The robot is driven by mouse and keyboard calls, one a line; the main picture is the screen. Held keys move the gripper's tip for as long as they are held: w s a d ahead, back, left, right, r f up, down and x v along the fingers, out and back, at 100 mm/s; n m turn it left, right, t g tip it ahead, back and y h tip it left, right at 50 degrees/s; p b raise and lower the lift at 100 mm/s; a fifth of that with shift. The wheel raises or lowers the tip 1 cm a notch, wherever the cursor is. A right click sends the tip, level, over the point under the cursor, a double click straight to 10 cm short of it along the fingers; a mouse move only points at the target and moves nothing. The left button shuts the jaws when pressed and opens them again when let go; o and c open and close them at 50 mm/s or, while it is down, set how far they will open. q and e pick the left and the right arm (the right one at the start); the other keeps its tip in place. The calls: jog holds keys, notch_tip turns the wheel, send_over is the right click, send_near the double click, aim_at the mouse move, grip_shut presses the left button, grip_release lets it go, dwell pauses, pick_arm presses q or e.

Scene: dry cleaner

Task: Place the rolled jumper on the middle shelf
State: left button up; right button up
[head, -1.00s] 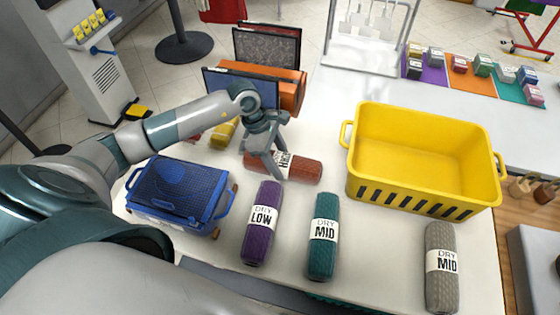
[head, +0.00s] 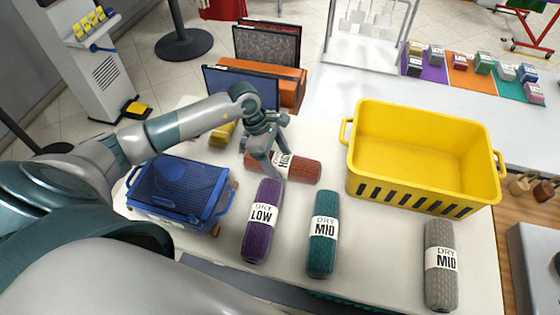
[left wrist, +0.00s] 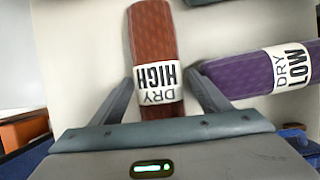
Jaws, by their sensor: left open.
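Several rolled knit garments lie on the white table, each with a paper band. The brick-red roll (head: 306,171), banded DRY HIGH, lies crosswise behind the others; it also shows in the left wrist view (left wrist: 153,35). The purple roll (head: 258,240) reads DRY LOW. My left gripper (head: 268,172) is open at the red roll. In the left wrist view its fingers (left wrist: 163,90) stand on either side of the red roll's banded end, with gaps. I cannot make out a middle shelf. My right gripper is out of view.
A blue lidded basket (head: 175,190) stands left of the purple roll. An empty yellow crate (head: 425,190) stands at the right. A yellow item (head: 222,136) lies behind my left forearm. An upright rack with panels (head: 290,92) stands at the back. The table between teal and grey rolls is clear.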

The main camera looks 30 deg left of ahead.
pick_arm(q)
jog(key=shift+r, duration=0.1)
jog(key=shift+a+r, duration=0.1)
jog(key=b+v, duration=0.3)
jog(key=v, duration=0.7)
jog(key=shift+r+b, duration=0.1)
jog(key=shift+b, duration=0.3)
jog(key=shift+v, duration=0.8)
